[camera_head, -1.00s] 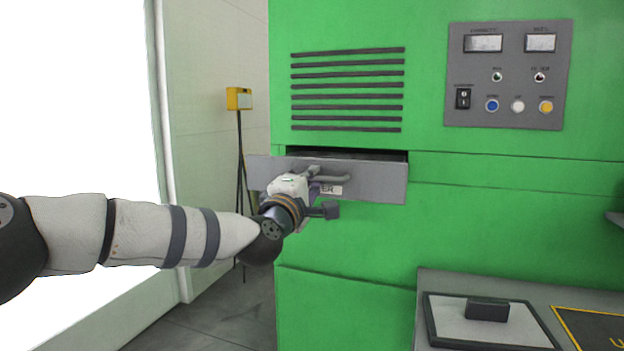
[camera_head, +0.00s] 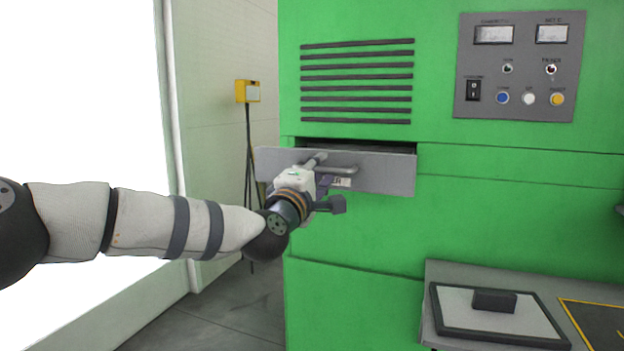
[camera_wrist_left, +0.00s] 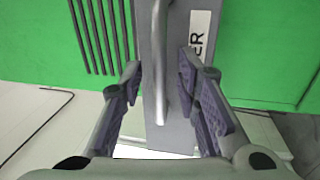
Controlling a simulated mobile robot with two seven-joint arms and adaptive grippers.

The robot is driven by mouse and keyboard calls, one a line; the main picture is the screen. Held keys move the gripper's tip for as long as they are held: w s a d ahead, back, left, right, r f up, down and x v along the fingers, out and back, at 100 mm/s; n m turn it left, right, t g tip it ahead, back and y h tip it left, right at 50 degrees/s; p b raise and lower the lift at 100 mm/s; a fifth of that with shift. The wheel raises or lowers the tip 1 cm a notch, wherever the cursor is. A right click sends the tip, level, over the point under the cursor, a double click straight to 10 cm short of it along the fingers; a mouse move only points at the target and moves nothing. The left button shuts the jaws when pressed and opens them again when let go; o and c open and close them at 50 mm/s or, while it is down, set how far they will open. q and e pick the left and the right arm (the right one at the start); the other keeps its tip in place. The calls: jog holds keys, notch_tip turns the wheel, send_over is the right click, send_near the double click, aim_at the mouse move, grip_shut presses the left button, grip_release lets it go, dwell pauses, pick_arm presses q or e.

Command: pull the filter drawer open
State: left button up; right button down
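The filter drawer (camera_head: 392,176) is a grey panel standing a little out from the green cabinet, with a dark gap along its top. Its bar handle (camera_head: 345,169) also shows in the left wrist view (camera_wrist_left: 162,65), running between my finger pads. My left gripper (camera_head: 318,187) is at the left part of the handle; in the left wrist view (camera_wrist_left: 162,82) its two fingers are apart, one on each side of the bar, with visible gaps. A white label (camera_wrist_left: 200,40) ending in "ER" is on the drawer front. My right gripper is not in view.
The green cabinet (camera_head: 480,210) has vent slats (camera_head: 357,80) above the drawer and a control panel (camera_head: 519,65) at upper right. A grey ledge with a framed lid (camera_head: 495,312) sits at lower right. A yellow box (camera_head: 247,91) with hanging cables is behind at left.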

pick_arm(q)
jog(key=v, duration=1.1)
